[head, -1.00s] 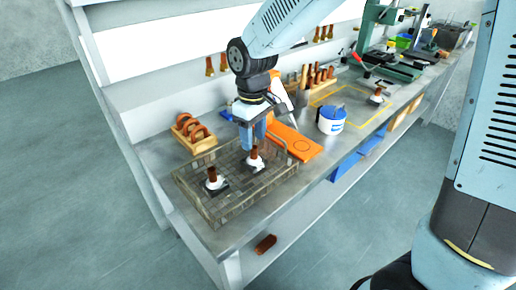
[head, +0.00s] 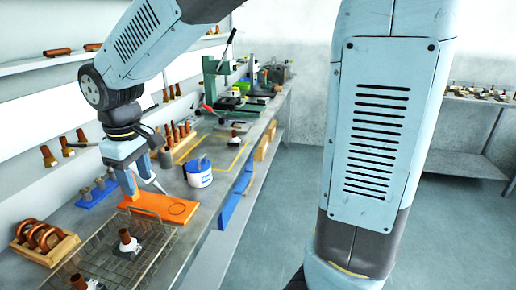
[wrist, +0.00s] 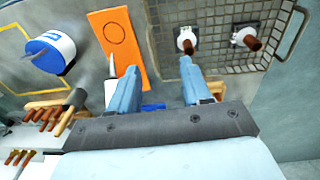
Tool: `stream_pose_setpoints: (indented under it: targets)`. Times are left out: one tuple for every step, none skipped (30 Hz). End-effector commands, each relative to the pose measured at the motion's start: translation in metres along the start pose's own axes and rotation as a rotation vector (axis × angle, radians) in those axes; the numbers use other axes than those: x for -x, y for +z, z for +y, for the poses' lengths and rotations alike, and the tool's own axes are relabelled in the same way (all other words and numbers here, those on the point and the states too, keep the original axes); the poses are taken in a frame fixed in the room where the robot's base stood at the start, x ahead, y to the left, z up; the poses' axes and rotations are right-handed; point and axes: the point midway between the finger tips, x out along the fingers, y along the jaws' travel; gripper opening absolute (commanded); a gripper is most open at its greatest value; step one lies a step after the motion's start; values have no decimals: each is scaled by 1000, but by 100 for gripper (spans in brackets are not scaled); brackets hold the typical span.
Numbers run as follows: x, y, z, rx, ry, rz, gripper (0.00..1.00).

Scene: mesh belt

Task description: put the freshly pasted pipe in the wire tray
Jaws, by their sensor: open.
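The wire tray (head: 103,252) is at the lower left of the head view and at the upper right of the wrist view (wrist: 217,48). Two brown pipes on white-smeared dark bases stand in it: one nearer the orange board (head: 127,240), one farther (head: 79,283). Both also show in the wrist view, the nearer one (wrist: 186,40) and the farther one (wrist: 247,39). Which is freshly pasted I cannot tell. My gripper (head: 143,184) is open and empty, above the bench by the orange board. In the wrist view its fingertips (wrist: 161,65) are apart, with the nearer pipe beyond the right one.
An orange board (head: 165,207) lies beside the tray, with a white-and-blue tub (head: 198,172) near it. Another pipe (head: 234,134) stands by the yellow outline. A wooden rack (head: 44,246) stands left of the tray. Green machines are farther back.

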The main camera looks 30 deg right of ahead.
Motion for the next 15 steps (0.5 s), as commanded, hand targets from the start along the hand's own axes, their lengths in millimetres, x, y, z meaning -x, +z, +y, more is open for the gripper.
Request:
stream_pose_setpoints:
  targets:
    - [11, 16, 13, -55, 17, 23, 48]
    - [16, 24, 19, -87, 26, 35, 48]
    - [23, 36, 26, -127, 37, 51, 48]
    - [27, 45, 32, -159, 45, 62, 48]
    - [31, 54, 37, -189, 53, 74, 48]
    - [37, 66, 44, -230, 63, 91, 48]
    - [41, 75, 48, -261, 71, 103, 48]
    - [45, 84, 52, -292, 79, 116, 48]
    - [50, 97, 56, -332, 89, 132, 48]
    - [54, 106, 60, -364, 97, 145, 48]
    - [57, 116, 63, -394, 104, 157, 48]
    - [61, 128, 66, -433, 113, 174, 48]
    - [64, 137, 68, -465, 120, 186, 48]
    - [66, 147, 70, -494, 127, 199, 48]
    - [70, 159, 72, -535, 137, 217, 48]
